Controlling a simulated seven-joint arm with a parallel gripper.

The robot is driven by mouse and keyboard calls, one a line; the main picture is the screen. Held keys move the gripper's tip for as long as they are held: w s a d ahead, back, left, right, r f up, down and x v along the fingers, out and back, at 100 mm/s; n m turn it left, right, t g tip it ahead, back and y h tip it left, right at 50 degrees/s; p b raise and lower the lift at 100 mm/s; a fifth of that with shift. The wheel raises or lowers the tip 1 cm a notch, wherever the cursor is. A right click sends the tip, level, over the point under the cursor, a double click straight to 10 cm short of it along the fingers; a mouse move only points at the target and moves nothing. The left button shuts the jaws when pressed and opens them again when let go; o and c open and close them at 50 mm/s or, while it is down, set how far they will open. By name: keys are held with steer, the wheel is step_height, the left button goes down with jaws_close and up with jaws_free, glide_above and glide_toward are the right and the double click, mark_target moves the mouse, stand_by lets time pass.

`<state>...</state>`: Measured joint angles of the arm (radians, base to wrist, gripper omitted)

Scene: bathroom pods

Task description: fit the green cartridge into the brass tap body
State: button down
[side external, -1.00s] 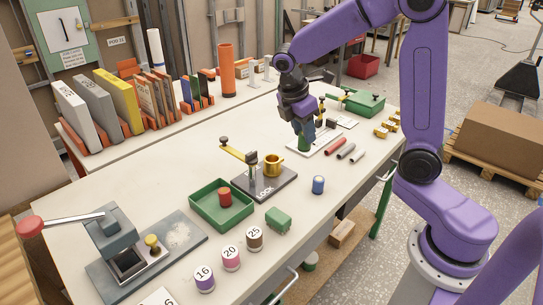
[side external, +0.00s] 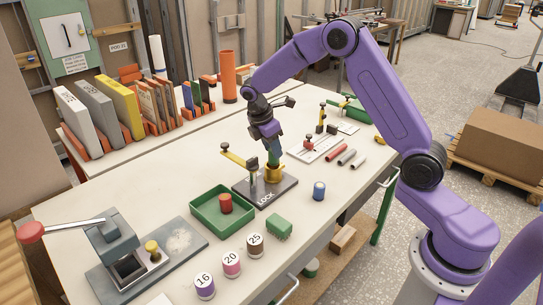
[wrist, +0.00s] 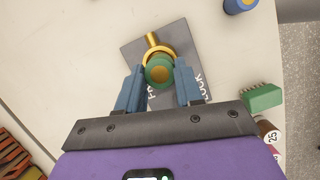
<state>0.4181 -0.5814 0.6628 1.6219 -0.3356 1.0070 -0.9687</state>
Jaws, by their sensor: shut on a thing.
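My gripper (side external: 272,146) is shut on the green cartridge (wrist: 159,72) and holds it upright over the brass tap body (side external: 273,174). In the wrist view the cartridge has a yellow-brown centre and sits between the blue fingers. It covers the near part of the tap body's ring (wrist: 153,45), whose far rim and spout show beyond it. The tap body stands on the dark plate marked LOCK (side external: 265,196). The cartridge's lower end is hidden, so I cannot tell whether it has entered the bore.
A green tray (side external: 207,222) with a red part (side external: 225,203) is at the front left. A blue cylinder (side external: 319,190) and a green block (side external: 279,228) stand nearby.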

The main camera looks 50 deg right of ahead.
mark_target(272, 156)
steer(key=shift+w+f, duration=0.2)
steer(key=shift+f, duration=1.55)
steer(key=shift+f, duration=0.15)
steer(key=c, duration=0.7)
jaws_free()
steer(key=shift+c, duration=0.2)
